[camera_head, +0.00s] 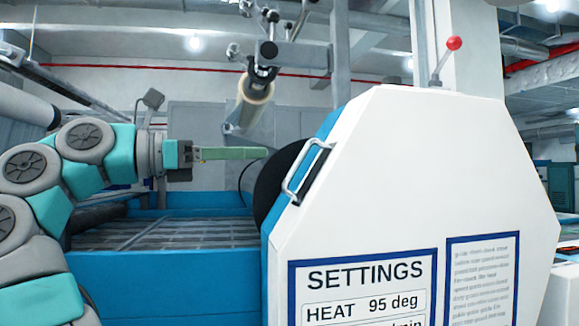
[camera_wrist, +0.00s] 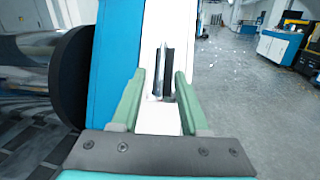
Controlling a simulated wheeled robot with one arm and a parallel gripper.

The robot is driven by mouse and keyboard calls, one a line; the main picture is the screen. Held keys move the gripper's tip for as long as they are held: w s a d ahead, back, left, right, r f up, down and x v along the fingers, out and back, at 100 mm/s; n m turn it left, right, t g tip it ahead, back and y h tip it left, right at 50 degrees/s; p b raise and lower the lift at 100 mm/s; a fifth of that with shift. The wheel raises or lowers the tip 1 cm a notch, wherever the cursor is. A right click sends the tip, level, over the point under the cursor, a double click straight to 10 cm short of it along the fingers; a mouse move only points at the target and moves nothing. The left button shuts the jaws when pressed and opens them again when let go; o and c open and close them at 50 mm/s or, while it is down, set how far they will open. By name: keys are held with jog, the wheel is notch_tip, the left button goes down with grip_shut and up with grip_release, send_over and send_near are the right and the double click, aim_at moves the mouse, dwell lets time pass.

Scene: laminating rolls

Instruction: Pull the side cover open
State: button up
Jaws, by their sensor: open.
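The white side cover (camera_head: 400,190) stands upright on the right in the head view, with a SETTINGS panel on its face. Its metal bar handle (camera_head: 306,172) is on the slanted upper left edge. My gripper (camera_head: 262,153) is to the left of the handle, apart from it, with its green fingers pointing right. In the wrist view my gripper (camera_wrist: 159,95) is open, its two green fingers spread. The handle (camera_wrist: 163,72) shows between and beyond the fingers, over the cover's white edge (camera_wrist: 160,118). Nothing is held.
A black round roll end (camera_head: 277,183) sits behind the cover's left edge, and also shows in the wrist view (camera_wrist: 70,75). A blue machine bed (camera_head: 165,275) lies below my arm. A red-knobbed lever (camera_head: 446,58) rises above the cover. Open floor (camera_wrist: 250,90) lies to the right.

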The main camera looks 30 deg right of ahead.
jog(key=d, duration=0.2)
jog(key=d+f+b, duration=0.1)
jog(key=d, duration=0.2)
jog(key=s+d+b, duration=0.1)
jog(key=d, duration=0.2)
jog(key=shift+f, duration=0.15)
jog(key=shift+a, duration=0.1)
grip_shut()
dwell(1.2)
